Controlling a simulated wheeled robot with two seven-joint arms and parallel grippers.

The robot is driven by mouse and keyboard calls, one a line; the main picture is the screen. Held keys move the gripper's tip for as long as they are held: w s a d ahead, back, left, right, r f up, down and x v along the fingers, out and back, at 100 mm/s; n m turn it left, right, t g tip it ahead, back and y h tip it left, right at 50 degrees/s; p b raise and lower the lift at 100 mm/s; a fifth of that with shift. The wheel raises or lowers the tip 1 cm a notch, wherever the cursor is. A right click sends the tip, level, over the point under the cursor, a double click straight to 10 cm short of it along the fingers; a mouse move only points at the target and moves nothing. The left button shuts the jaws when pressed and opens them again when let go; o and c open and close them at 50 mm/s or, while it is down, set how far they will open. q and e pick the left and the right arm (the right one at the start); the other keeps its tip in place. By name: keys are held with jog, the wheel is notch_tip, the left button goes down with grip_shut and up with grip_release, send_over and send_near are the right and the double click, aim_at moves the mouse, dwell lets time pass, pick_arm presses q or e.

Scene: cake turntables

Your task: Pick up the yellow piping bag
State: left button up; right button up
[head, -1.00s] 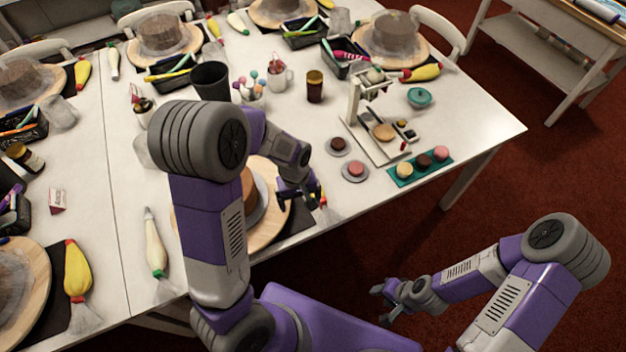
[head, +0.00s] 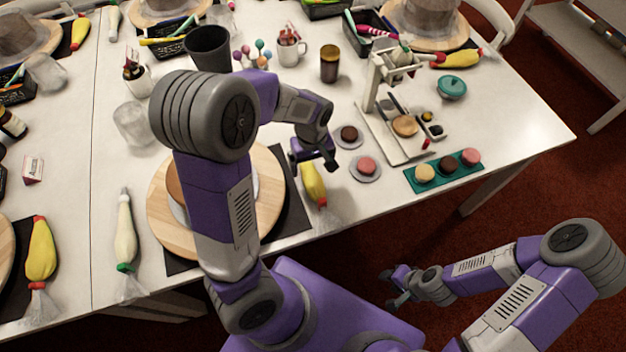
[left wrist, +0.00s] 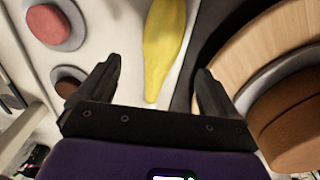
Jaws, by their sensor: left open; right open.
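A yellow piping bag (head: 312,183) with a clear tail lies on the table at the right of the nearest cake turntable, partly under my left gripper in the head view. My left gripper (head: 314,163) is open above its upper end. In the left wrist view the yellow bag (left wrist: 164,45) lies between and beyond the open fingers of the left gripper (left wrist: 160,85), apart from them. My right gripper (head: 390,288) is open and empty, off the table's front edge. Another yellow piping bag (head: 41,250) lies at the far left.
A turntable with a wooden board (head: 165,215) and brown cake stands beside the bag on a dark mat (head: 292,215). Saucers with a pink macaron (head: 367,166) and a dark one (head: 349,134) lie to the right. A white-green bag (head: 125,235) lies left.

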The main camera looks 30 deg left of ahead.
aim_at(312, 175)
pick_arm(q)
notch_tip(312, 175, down, 7)
jog(key=b, duration=0.3)
jog(key=shift+s+r, duration=0.1)
jog(key=shift+r, duration=0.1)
jog(key=c, duration=0.8)
